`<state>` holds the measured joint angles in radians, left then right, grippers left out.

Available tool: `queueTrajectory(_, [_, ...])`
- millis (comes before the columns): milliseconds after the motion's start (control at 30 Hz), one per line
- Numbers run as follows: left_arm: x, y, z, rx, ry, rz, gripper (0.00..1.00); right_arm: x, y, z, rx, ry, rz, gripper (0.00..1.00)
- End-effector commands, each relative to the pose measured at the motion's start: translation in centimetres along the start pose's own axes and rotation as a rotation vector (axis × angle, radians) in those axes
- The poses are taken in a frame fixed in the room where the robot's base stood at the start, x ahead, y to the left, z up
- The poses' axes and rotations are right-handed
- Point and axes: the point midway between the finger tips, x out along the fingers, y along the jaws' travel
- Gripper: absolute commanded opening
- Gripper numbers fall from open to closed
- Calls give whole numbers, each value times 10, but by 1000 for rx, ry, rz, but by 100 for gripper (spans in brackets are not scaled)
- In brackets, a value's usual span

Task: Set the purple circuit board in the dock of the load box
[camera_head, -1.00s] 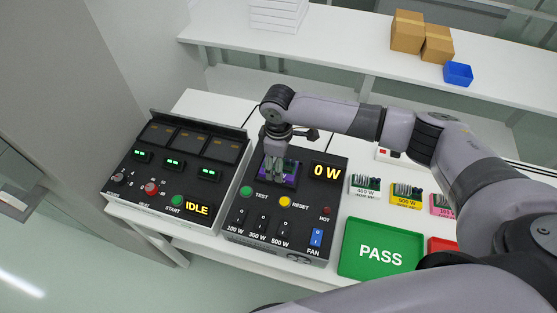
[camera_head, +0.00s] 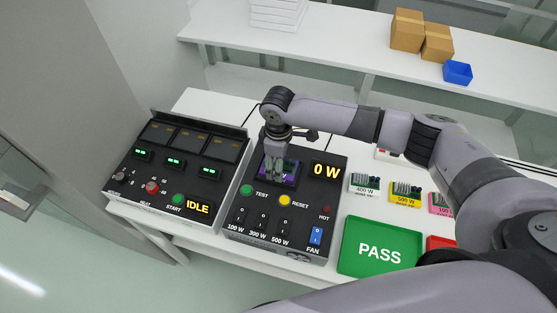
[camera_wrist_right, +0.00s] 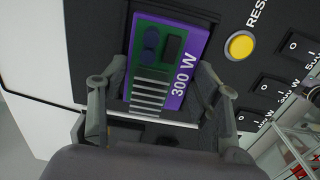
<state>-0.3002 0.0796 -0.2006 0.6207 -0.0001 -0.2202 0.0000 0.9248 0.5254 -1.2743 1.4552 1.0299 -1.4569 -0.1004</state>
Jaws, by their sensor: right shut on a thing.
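The purple circuit board (camera_head: 293,171), marked 300 W, is at the upper part of the dark load box (camera_head: 264,206), over its dock. My right gripper (camera_head: 275,179) points down there and is shut on the board. In the right wrist view the board (camera_wrist_right: 190,72) lies between the two fingers of my right gripper (camera_wrist_right: 160,92). The dock is hidden under the board and fingers, so I cannot tell whether the board is fully seated. The load box display reads 0 W. My left gripper is not in view.
A second dark box (camera_head: 150,190) showing IDLE stands to the left. Right of the load box are a 400 W board (camera_head: 365,183), a yellow 500 W board (camera_head: 405,194), a pink board (camera_head: 440,204), a green PASS tray (camera_head: 349,257) and a red tray (camera_head: 440,246).

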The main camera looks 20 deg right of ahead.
Motion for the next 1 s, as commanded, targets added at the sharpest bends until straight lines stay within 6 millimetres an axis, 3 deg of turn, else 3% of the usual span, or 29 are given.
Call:
queueTrajectory(367, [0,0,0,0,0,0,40,0,0,0,0,1,1,23])
queueTrajectory(400, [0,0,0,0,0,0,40,0,0,0,0,1,1,61])
queueTrajectory(700, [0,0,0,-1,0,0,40,0,0,0,0,1,0,81])
queueTrajectory(1000, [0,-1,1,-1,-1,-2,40,0,0,0,1,0,0,81])
